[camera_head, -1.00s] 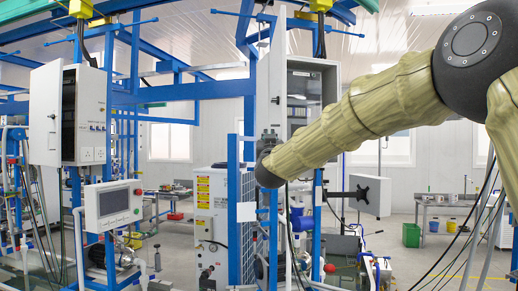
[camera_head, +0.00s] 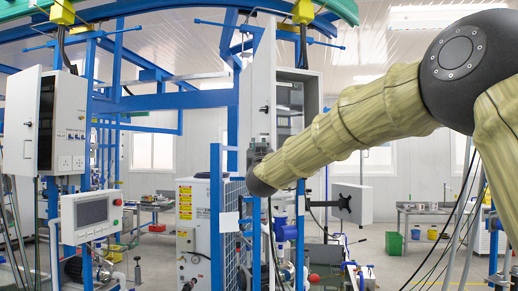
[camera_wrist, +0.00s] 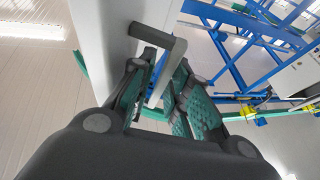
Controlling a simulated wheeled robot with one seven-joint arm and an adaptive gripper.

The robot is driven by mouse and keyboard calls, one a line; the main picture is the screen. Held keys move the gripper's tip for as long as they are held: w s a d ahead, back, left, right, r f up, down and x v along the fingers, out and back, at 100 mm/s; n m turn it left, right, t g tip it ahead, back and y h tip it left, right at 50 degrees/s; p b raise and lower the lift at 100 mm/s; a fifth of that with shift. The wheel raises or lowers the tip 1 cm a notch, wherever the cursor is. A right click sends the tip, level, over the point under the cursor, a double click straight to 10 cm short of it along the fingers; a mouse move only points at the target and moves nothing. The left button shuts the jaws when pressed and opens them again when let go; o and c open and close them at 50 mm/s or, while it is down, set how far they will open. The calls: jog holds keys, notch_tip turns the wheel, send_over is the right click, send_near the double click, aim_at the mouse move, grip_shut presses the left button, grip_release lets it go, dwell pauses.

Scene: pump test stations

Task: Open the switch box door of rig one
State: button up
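The switch box (camera_head: 312,105) of the middle rig is a pale grey cabinet with dark devices inside. Its white door (camera_head: 262,75) stands open at its left side, seen at a slant. My gripper (camera_head: 260,155) is at the lower part of the door in the head view, its fingers small and partly hidden by my arm. In the wrist view the grey L-shaped door handle (camera_wrist: 160,38) juts from the pale door (camera_wrist: 98,35).
A monitor panel (camera_head: 350,203) is to the right. Another white cabinet (camera_head: 60,120) and a display unit (camera_head: 90,215) are at the left. Open floor shows at the right.

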jog(key=v, duration=1.2)
jog(key=shift+d, duration=0.1)
